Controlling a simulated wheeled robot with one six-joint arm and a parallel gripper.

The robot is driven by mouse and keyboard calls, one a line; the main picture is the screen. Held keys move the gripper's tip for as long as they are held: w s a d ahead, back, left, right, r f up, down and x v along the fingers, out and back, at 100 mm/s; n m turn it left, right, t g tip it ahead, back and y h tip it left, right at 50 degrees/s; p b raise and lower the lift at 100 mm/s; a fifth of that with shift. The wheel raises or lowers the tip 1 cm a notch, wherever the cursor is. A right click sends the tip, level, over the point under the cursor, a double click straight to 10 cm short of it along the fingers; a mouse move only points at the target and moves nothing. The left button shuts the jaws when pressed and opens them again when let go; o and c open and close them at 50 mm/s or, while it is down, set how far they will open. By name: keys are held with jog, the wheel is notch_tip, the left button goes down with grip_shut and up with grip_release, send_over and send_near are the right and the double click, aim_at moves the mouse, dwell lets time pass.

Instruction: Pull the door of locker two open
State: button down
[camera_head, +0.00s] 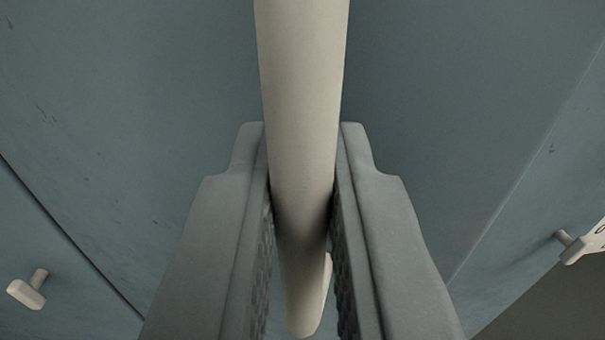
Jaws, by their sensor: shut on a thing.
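A long cream handle (301,80) runs down the middle of the view, in front of a blue-grey locker door (150,110). My gripper (303,160) has one grey finger on each side of the handle and is shut on it. The lower end of the handle shows between the fingers. The handle's top end is outside the view. No locker number is readable here, so I cannot tell which locker this is.
A dark seam (70,235) runs down the left side of the door. A small cream knob (28,289) sticks out at the lower left, and another (570,246) at the right beside a white tag (594,240). A darker grey-brown area (555,310) shows at the bottom right.

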jog(key=s+a+m+h, duration=0.1)
jog(key=s+a, duration=0.3)
jog(key=a, duration=0.3)
jog(key=s+a+m+h, duration=0.1)
jog(key=s+a+h, duration=0.1)
jog(key=s+a, duration=0.3)
jog(key=s+a+m+g+h, duration=0.1)
jog(key=s+a, duration=0.3)
jog(key=a, duration=0.6)
jog(key=shift+s+a+h, duration=0.25)
jog(key=shift+s+h, duration=0.1)
jog(key=shift+h, duration=0.05)
jog(key=c, duration=1.5)
grip_release()
jog(key=shift+c, duration=0.2)
